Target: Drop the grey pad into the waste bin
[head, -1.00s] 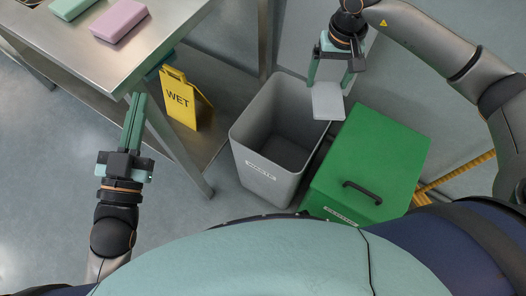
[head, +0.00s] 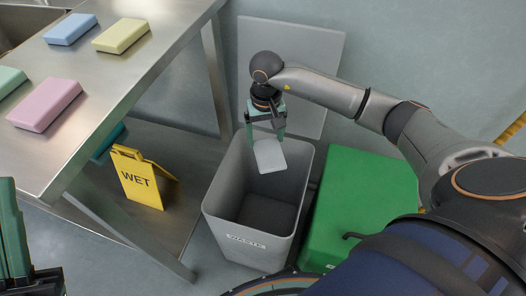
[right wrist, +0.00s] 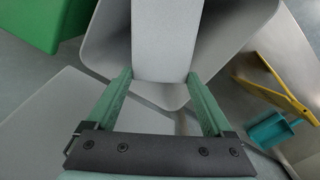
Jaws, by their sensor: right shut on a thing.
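The grey pad (head: 271,156) is held in my right gripper (head: 265,134) and hangs down from its fingers. It appears over the back part of the open grey waste bin (head: 236,238), which has a WASTE label on its front. In the right wrist view the pad (right wrist: 160,38) sits between the two green fingers of the right gripper (right wrist: 160,76), with the bin's rim (right wrist: 96,42) around and below it. My left gripper (head: 16,236) is cut off at the left edge of the head view, and its jaw gap cannot be made out.
A green lidded box (head: 350,195) stands right of the bin. A yellow WET sign (head: 138,181) is on the lower shelf of the steel table (head: 130,72) at left. Pink (head: 45,104), yellow (head: 121,36) and blue (head: 70,29) pads lie on the tabletop. A grey panel (head: 310,60) is behind the bin.

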